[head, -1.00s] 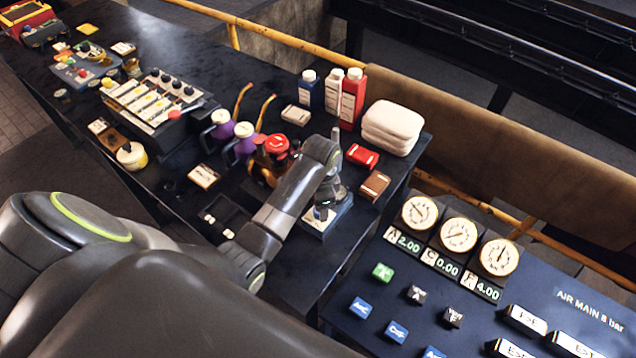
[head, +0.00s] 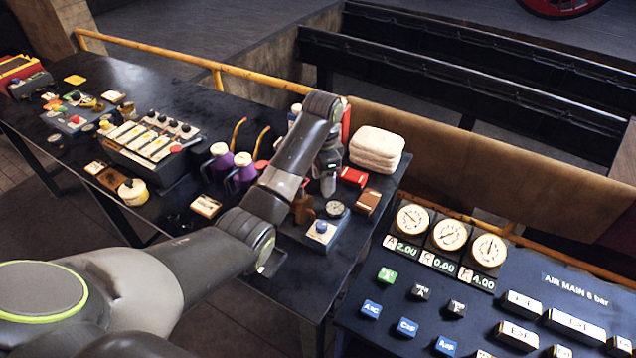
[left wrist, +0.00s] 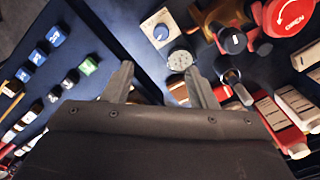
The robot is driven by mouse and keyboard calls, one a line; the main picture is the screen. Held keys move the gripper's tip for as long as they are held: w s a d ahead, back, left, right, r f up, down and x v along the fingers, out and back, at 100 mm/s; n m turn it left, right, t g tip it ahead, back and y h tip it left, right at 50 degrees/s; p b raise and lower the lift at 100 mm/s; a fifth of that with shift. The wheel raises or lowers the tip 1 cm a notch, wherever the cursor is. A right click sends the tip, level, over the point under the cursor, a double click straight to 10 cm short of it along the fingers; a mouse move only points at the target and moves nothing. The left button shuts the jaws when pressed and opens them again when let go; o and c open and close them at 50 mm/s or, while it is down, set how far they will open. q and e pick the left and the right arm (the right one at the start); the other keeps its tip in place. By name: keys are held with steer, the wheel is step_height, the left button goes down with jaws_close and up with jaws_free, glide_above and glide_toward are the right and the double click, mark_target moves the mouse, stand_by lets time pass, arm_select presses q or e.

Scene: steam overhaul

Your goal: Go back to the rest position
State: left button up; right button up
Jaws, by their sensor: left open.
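My left gripper (head: 328,185) hangs above the right part of the black table (head: 280,285), close to a blue box with a knob (head: 322,231) and a round gauge (head: 335,208). In the left wrist view its two fingers (left wrist: 158,88) are spread with nothing between them. The gauge also shows beyond the fingertips (left wrist: 180,60), apart from them. My left arm crosses the head view from the lower left and hides part of the table. My right gripper is in neither view.
A panel (head: 450,300) with gauges and buttons stands at the right. White folded towels (head: 377,148), a red box (head: 353,177) and purple oil cans (head: 242,172) stand near my arm. A yellow rail (head: 190,55) runs behind.

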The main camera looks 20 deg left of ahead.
arm_select(q)
steer(key=s+a+f+n+t, duration=0.1)
steer(key=s+a+f+n, duration=0.15)
steer(key=s+f, duration=0.45)
steer(key=s+a+f+n+t, duration=0.1)
steer(key=s+a+f+n, duration=0.15)
steer(key=s+f, duration=0.55)
steer(key=s+a+r+n+t+y, duration=0.1)
steer(key=s+a+r+n, duration=0.15)
steer(key=s, duration=0.95)
steer(key=s+a+r+n+t+y, duration=0.1)
steer(key=s+r+n, duration=0.25)
steer(key=s, duration=0.75)
step_height(320, 180, down, 34)
steer(key=a+g+b, duration=0.1)
steer(key=g+b, duration=0.1)
steer(key=b, duration=0.6)
steer(key=s+f+b, duration=0.3)
steer(key=s+f, duration=0.4)
steer(key=f, duration=0.3)
steer(key=s+d+f+h+b, duration=0.1)
steer(key=s+f+b, duration=0.2)
steer(key=s+f, duration=0.5)
step_height(320, 180, down, 3)
steer(key=shift+m+g, duration=0.4)
